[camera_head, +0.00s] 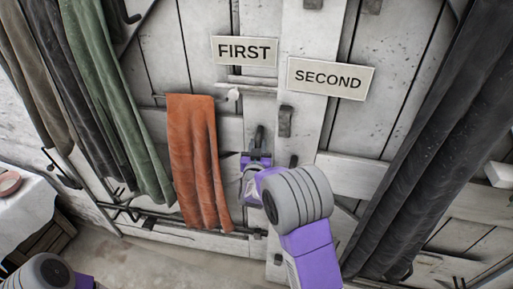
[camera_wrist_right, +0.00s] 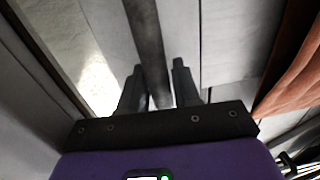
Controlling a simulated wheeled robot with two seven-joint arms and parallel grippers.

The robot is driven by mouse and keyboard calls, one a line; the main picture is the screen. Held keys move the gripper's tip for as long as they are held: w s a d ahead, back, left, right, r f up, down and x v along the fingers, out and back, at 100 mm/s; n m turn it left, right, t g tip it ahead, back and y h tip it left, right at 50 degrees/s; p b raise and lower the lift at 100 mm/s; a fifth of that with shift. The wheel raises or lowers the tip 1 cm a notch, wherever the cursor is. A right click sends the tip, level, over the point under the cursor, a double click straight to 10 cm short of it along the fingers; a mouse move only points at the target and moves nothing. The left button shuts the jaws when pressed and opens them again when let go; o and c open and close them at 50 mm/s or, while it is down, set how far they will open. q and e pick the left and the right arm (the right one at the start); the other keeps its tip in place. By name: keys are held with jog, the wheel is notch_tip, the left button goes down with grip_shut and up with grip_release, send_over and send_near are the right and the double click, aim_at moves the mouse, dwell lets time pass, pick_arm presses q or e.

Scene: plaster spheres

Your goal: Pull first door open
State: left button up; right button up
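The first door (camera_head: 170,60) is of pale worn planks, under the sign FIRST (camera_head: 244,51), and looks closed. My right gripper (camera_head: 257,152) is at a dark upright handle (camera_head: 259,133) near the door's right edge. In the right wrist view a dark grey bar (camera_wrist_right: 145,35) runs between the two fingers of the right gripper (camera_wrist_right: 158,85). Narrow gaps seem to show beside the bar, so the fingers are around it rather than clamped. My left gripper is out of view; only part of my left arm shows at the bottom left.
An orange cloth (camera_head: 193,160) hangs just left of my right gripper. The sign SECOND (camera_head: 331,79) is on the right, with a dark latch (camera_head: 286,121) below it. Dark curtains (camera_head: 430,130) hang at the right, green cloth (camera_head: 105,95) at the left. A white-covered table (camera_head: 25,205) stands lower left.

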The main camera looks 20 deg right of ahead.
jog(key=shift+o, duration=0.9)
jog(key=shift+w, duration=0.1)
jog(key=v, duration=0.7)
jog(key=shift+s+a, duration=0.15)
jog(key=shift+s, duration=0.2)
